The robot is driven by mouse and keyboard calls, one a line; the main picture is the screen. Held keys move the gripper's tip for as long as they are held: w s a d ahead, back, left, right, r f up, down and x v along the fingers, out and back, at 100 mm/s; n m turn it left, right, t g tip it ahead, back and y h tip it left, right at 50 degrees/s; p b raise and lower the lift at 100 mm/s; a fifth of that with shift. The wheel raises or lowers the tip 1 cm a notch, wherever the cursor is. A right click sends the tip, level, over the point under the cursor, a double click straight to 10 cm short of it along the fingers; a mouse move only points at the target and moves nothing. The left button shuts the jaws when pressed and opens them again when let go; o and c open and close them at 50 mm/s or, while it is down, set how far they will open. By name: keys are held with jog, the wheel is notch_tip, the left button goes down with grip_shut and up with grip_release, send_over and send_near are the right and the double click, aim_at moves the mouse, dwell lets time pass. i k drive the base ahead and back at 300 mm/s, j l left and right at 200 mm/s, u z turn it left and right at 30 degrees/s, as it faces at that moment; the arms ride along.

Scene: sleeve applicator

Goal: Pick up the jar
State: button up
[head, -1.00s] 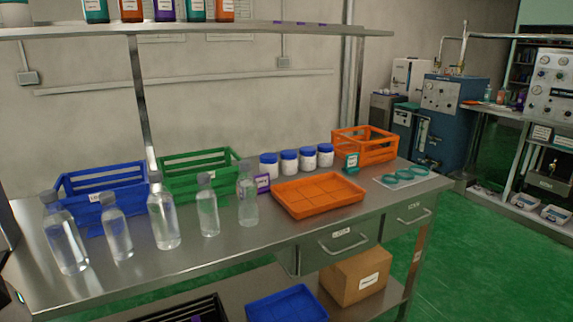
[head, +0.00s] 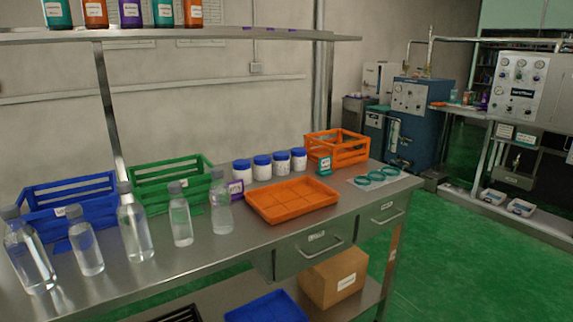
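Several white jars with blue lids stand upright in a row at the back of the steel bench. The leftmost jar (head: 242,171) is beside the green crate, and the rightmost jar (head: 298,160) is near the orange crate. Two more jars, one left of centre (head: 262,168) and one right of centre (head: 281,164), stand between them. An orange divided tray (head: 292,200) lies in front of the row. My gripper is not in view.
Clear bottles (head: 135,228) stand along the bench's front left. Behind them are a blue crate (head: 70,202) and a green crate (head: 168,181). An orange crate (head: 337,147) stands at the back right. An overhead shelf (head: 200,38) spans above. Green floor (head: 460,260) is open at right.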

aim_at(281, 160)
jog(key=i+u, duration=0.1)
jog(key=i, duration=0.45)
jog(key=i+l, duration=0.15)
jog(key=l, duration=0.2)
jog(key=i+l, duration=0.2)
jog(key=l, duration=0.15)
jog(key=i+l, duration=0.15)
jog(key=l, duration=0.6)
jog(key=i+l+u, duration=0.15)
jog(key=l, duration=0.25)
jog(key=i+j, duration=0.15)
jog(key=i, duration=0.3)
jog(key=i+j, duration=0.1)
jog(key=i, duration=0.4)
